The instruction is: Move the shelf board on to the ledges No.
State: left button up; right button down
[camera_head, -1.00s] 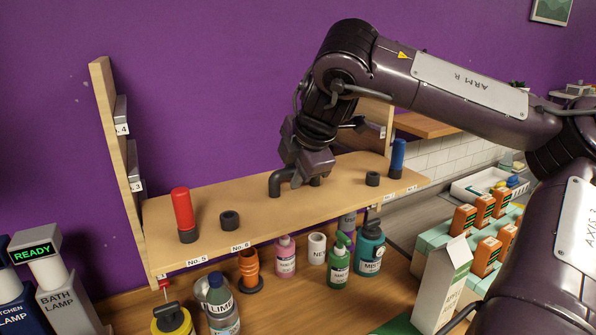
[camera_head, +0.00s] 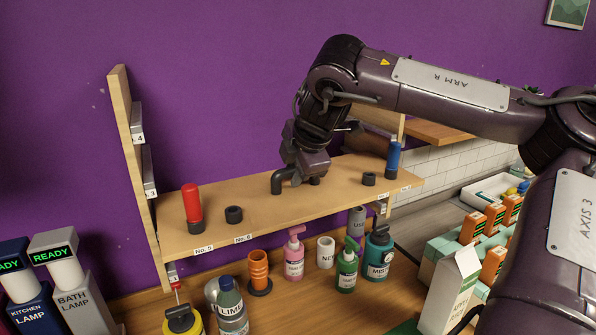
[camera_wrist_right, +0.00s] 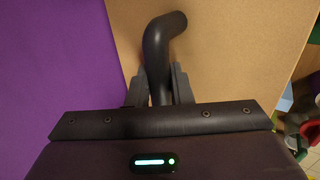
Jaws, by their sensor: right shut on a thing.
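The shelf board (camera_head: 290,205) is a long light-wood plank spanning between a left upright (camera_head: 128,130) and a right upright (camera_head: 390,125). A bent black handle (camera_head: 277,184) stands on its middle. My right gripper (camera_head: 301,175) is shut on this handle; the wrist view shows both fingers against the handle (camera_wrist_right: 158,60). Grey ledges numbered 4 (camera_head: 137,122) and 3 (camera_head: 149,170) are on the left upright above the board. A ledge marked 1 (camera_head: 173,272) shows just below the board's left end. Whether the board touches it I cannot tell. My left gripper is out of view.
A red-capped cylinder (camera_head: 192,204), a blue cylinder (camera_head: 393,158) and small black rings (camera_head: 234,215) stand on the board. Several bottles, including a pink one (camera_head: 294,258), stand below it. Lamps (camera_head: 75,275) stand at the left, a carton (camera_head: 450,285) at the right.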

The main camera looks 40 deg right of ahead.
jog(key=w+d+p, duration=0.3)
jog(key=w+p, duration=0.2)
jog(key=w, duration=0.5)
jog(key=shift+w+d+r, duration=0.15)
jog(key=shift+w+d, duration=0.05)
jog(key=shift+w, duration=0.2)
dwell(1.3)
jog(key=shift+f+b, duration=0.55)
jog(key=shift+f, duration=0.15)
dwell(0.5)
jog(key=c, duration=1.2)
grip_release()
jog(key=shift+s+a+r+b, duration=0.2)
jog(key=shift+s+r+b, duration=0.1)
jog(key=shift+s+b, duration=0.15)
jog(key=b+v, duration=0.2)
jog(key=v, duration=0.5)
jog(key=shift+w, duration=0.1)
